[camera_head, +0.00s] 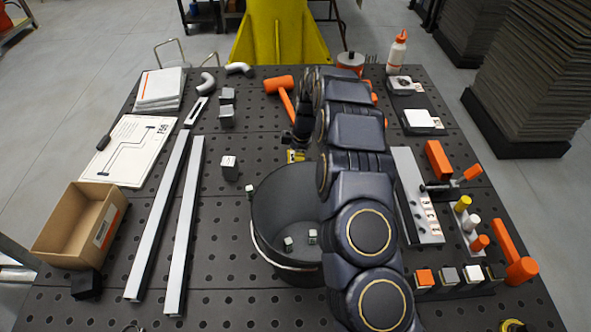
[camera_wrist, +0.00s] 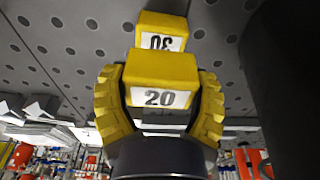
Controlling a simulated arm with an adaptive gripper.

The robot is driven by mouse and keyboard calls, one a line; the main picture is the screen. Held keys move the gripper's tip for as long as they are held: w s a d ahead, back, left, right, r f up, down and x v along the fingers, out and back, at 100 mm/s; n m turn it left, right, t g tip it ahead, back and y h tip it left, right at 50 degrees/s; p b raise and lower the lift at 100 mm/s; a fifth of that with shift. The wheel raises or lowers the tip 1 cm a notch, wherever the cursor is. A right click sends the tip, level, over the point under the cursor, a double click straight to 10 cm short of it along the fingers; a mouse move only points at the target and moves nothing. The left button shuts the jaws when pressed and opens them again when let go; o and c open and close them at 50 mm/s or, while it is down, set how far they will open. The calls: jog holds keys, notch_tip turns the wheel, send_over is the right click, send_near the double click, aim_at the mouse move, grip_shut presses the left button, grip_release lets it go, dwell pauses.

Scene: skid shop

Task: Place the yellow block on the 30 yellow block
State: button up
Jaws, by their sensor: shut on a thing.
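My gripper (camera_wrist: 158,108) is shut on a yellow block marked 20 (camera_wrist: 160,70), with a yellow-padded finger on each side of it. The yellow block marked 30 (camera_wrist: 160,27) stands on the dark perforated table just beyond the held block in the wrist view, its number inverted. The held block overlaps it in this view, and I cannot tell whether the two touch. In the head view my gripper (camera_head: 298,140) is dark and low over the table, with a small patch of yellow block (camera_head: 295,156) beneath it. My arm hides much around it.
A round black bin (camera_head: 270,215) with small cubes is just in front of my gripper. An orange mallet (camera_head: 281,86) lies behind it. Small grey blocks (camera_head: 229,168) and two long rails (camera_head: 184,225) are to the left. A cardboard box (camera_head: 75,225) is at far left.

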jog(key=shift+f, duration=1.6)
jog(key=shift+f, duration=0.15)
jog(key=o, duration=1.2)
jog(key=r, duration=0.4)
jog(key=d+r, duration=0.1)
jog(key=r, duration=0.7)
jog(key=shift+d+r, duration=0.15)
jog(key=shift+d, duration=0.25)
